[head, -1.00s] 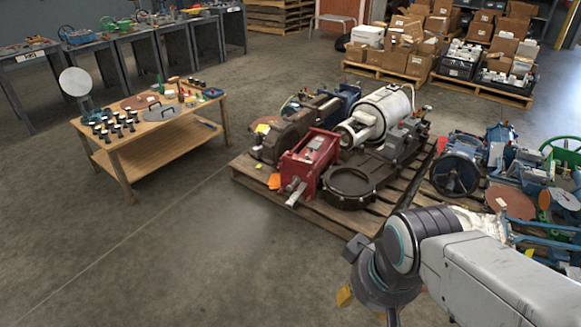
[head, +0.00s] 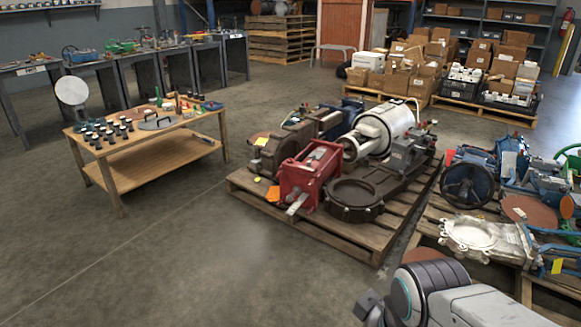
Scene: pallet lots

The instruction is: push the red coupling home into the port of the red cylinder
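A red boxy unit (head: 311,174), which looks like the red cylinder, lies on a wooden pallet (head: 310,236) in the middle of the head view. A pale metal rod end (head: 297,204) sticks out of its near side. I cannot make out its port or a red coupling at this size. Only part of my arm shows at the lower right corner, well in front of the pallet. My gripper is outside the picture, so what it holds is hidden.
Other machinery shares the pallet, including a white cylinder (head: 383,130) and a dark ring casting (head: 354,197). A wooden table (head: 120,150) with small black-and-white parts stands at left. More pallets of machinery crowd the right. The floor (head: 200,260) in front is clear.

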